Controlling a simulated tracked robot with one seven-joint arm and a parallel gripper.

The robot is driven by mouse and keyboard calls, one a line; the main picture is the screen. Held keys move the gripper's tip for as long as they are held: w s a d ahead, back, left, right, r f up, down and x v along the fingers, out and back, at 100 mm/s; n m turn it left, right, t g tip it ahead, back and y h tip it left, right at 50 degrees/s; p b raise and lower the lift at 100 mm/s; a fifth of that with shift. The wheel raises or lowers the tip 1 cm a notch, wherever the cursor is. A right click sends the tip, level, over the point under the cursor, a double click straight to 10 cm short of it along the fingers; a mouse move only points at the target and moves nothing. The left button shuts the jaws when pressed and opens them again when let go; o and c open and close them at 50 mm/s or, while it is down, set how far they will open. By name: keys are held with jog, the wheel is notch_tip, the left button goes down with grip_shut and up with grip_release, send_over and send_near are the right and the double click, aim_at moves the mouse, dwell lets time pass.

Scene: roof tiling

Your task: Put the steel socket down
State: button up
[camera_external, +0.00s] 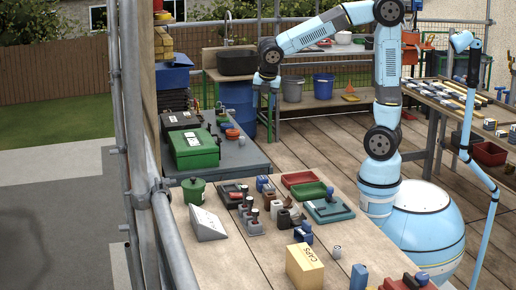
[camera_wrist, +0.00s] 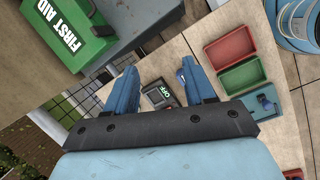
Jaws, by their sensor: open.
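My gripper (camera_external: 266,92) hangs high, pointing down, above the far end of the workbench (camera_external: 262,262). In the wrist view its two blue fingers (camera_wrist: 162,84) are spread apart, and nothing is held between them. A dark device marked OFF (camera_wrist: 160,95) lies below, showing in the gap. A blue piece (camera_wrist: 180,76) shows beside the right finger. I cannot pick out the steel socket for certain. A small greyish round piece (camera_external: 337,251) stands on the near bench, apart from the gripper, but it is too small to identify.
A green first aid box (camera_external: 194,148) sits on the grey side table. A red tray (camera_external: 300,179) and a green tray (camera_external: 308,192) lie on the bench. A yellow carton (camera_external: 304,268) and a tilted grey wedge (camera_external: 207,224) stand nearer. Bare wood shows at the bench's near left.

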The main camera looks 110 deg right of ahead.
jog(key=s+a+r+m+t+y, duration=0.1)
jog(key=s+a+r+m+t, duration=0.1)
jog(key=s+a+m, duration=0.4)
jog(key=s+a+r+m+t+y, duration=0.2)
jog(key=s+a+m, duration=0.5)
jog(key=s+a, duration=0.5)
jog(key=shift+s+r+t, duration=0.25)
jog(key=shift+s+t, duration=0.2)
jog(key=shift+t, duration=0.15)
jog(key=shift+o, duration=0.2)
